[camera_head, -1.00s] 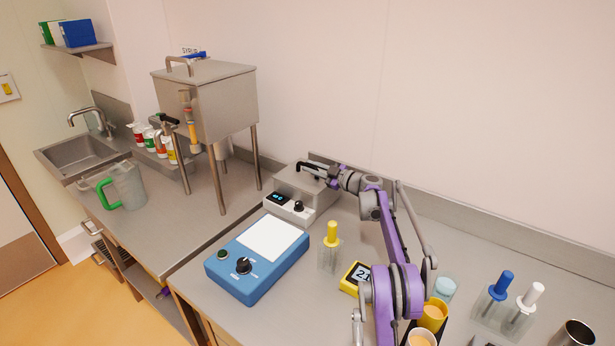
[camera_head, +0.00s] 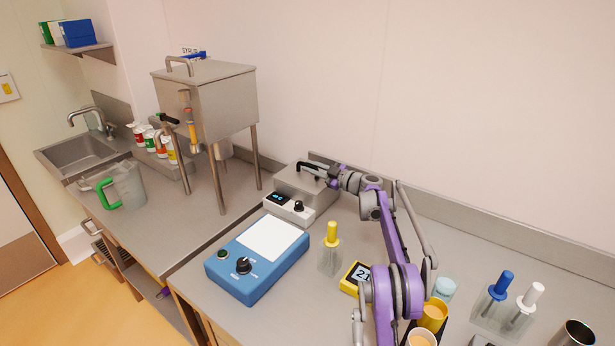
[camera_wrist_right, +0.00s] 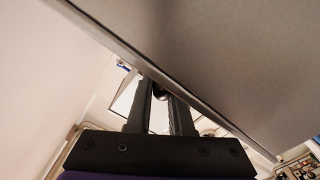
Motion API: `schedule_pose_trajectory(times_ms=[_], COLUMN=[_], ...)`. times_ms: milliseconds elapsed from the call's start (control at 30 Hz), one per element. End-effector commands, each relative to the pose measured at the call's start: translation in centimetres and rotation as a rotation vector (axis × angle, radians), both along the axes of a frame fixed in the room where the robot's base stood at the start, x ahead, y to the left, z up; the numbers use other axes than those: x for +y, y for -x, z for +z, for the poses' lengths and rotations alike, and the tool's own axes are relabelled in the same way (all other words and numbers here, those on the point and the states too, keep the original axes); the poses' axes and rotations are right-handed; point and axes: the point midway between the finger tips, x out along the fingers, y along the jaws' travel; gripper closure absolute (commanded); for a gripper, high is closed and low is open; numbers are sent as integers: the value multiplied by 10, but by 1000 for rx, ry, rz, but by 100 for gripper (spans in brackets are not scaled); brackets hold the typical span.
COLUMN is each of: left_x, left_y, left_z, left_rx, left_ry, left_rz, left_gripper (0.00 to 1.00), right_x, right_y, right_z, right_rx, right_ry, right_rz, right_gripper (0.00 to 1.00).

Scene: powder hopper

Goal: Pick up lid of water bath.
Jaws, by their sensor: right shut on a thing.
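The water bath (camera_head: 289,207) is a grey metal box with a small display and a black knob on its front, standing against the back wall. Its flat grey lid (camera_head: 294,181) is on top, with a black handle (camera_head: 309,166). I cannot tell whether the lid is raised at all. My right gripper (camera_head: 326,172) reaches in from the right, low over the lid, and is shut on the lid's handle. In the right wrist view the dark fingers (camera_wrist_right: 160,97) come close together beside a large grey surface, and the grip is partly hidden. My left gripper is not in view.
A blue device (camera_head: 258,258) with a white plate stands in front of the bath. A yellow-handled tool in a clear holder (camera_head: 330,255) and a yellow timer (camera_head: 356,279) are near my arm. The steel hopper (camera_head: 207,100) stands left. Cups (camera_head: 433,316) are at the front right.

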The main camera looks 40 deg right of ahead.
Motion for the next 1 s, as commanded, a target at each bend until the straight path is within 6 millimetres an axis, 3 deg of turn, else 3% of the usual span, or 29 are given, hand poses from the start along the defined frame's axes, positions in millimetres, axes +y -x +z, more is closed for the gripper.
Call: schedule_pose_trajectory(times_ms=[467,1000], left_x=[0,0], left_y=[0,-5], left_z=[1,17], left_rx=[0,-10], left_ry=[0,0], left_rz=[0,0], left_gripper=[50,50], right_x=[0,0], right_y=[0,0], right_z=[5,95], right_rx=[-1,-1], right_ry=[0,0], right_rz=[0,0], right_gripper=[100,100])
